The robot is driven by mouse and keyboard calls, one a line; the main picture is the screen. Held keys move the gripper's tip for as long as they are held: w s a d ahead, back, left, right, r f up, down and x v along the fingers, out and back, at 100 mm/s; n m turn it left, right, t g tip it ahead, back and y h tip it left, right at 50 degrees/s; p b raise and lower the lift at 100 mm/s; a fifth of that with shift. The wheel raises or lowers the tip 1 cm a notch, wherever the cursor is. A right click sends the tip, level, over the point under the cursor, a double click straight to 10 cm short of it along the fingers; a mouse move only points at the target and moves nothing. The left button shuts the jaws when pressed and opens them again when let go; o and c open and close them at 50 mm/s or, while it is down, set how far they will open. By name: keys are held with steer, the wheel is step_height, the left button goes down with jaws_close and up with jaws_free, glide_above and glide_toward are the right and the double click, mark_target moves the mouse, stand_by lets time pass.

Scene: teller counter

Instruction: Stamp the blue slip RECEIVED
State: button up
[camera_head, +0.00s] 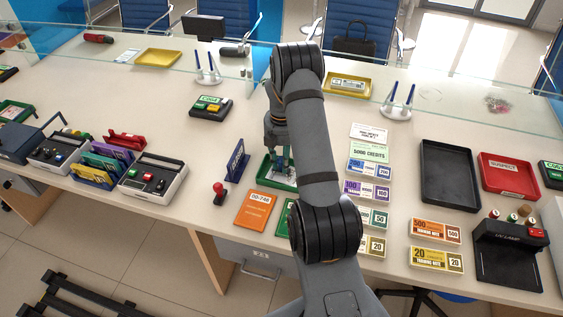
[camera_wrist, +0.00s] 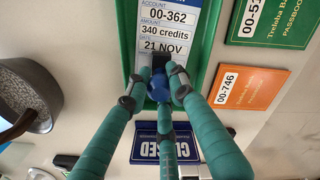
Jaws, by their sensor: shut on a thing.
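My gripper (camera_wrist: 161,88) is shut on a blue-handled stamp (camera_wrist: 158,90) with a dark base; in the head view the gripper (camera_head: 277,158) is partly hidden by my arm. The stamp's base (camera_wrist: 159,62) overlaps the lower end of a slip with blue edging (camera_wrist: 168,28), which reads 00-362, 340 credits, 21 NOV. I cannot tell whether the base touches the paper. The slip lies in a green tray (camera_wrist: 205,55), also in the head view (camera_head: 264,181). The slip's top is cut off in the wrist view, and no stamp mark is visible on the part that shows.
A blue CLOSED sign (camera_head: 237,162) stands left of the tray, near a red-handled stamp (camera_head: 218,193). An orange passbook (camera_head: 254,211) lies in front. Stacks of banknote-like bundles (camera_head: 368,192) lie right of my arm. A glass screen (camera_head: 470,108) runs along the back.

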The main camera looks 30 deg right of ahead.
steer(key=shift+r+p, duration=2.8)
steer(key=shift+r, duration=0.7)
